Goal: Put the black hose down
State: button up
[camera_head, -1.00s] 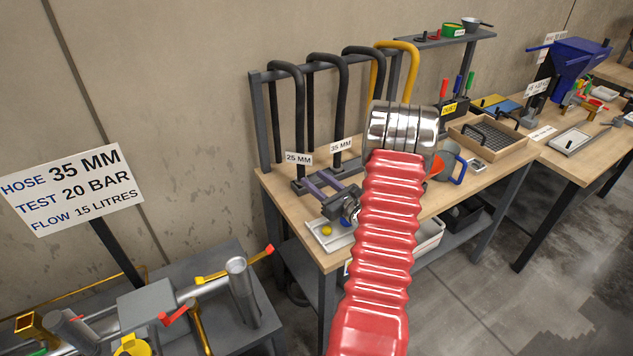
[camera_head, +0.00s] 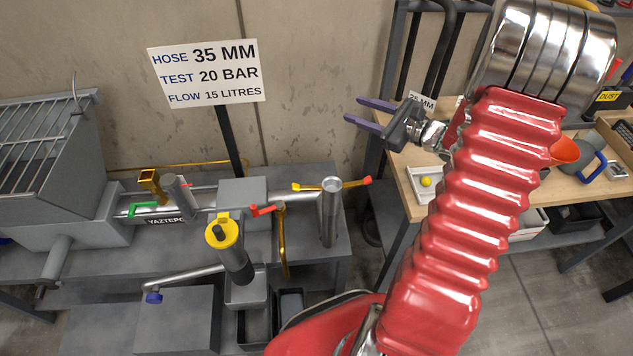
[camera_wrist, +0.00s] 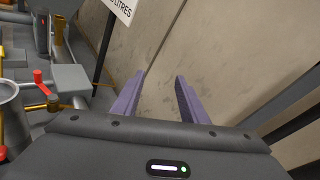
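My gripper (camera_head: 352,109) has two purple fingers spread apart with nothing between them. The wrist view also shows the empty fingers (camera_wrist: 158,85) against the bare wall. Black hoses (camera_head: 441,50) hang on the rack behind the wooden bench at the upper right in the head view, partly hidden by my arm and cut by the top edge. My gripper is in front of and left of them, apart from them. A sign (camera_head: 206,72) on a post reads hose 35 mm, test 20 bar, flow 15 litres.
A grey pump bench (camera_head: 320,270) at the left carries pipes, a yellow-capped cylinder (camera_head: 228,245) and an upright metal pipe (camera_head: 329,212). A tray (camera_head: 408,190) with a yellow ball sits on the wooden bench (camera_head: 400,170). The wall before my gripper is clear.

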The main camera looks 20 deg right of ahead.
jog(key=s+a+r+n+g, duration=0.25)
jog(key=s+a+n, duration=0.2)
jog(key=a, duration=0.35)
jog(key=s+a+r+n+g+y, duration=0.1)
jog(key=s+a+n+g, duration=0.3)
jog(key=a, duration=0.3)
jog(key=s+a+r+n+g, duration=0.25)
jog(key=a+n, duration=0.25)
jog(key=a, duration=0.3)
jog(key=s+r+n+h, duration=0.4)
jog(key=s+n+h, duration=0.4)
jog(key=s+n, duration=0.5)
jog(key=shift+s+a, duration=0.15)
jog(key=shift+s, duration=0.05)
jog(key=shift+c, duration=0.3)
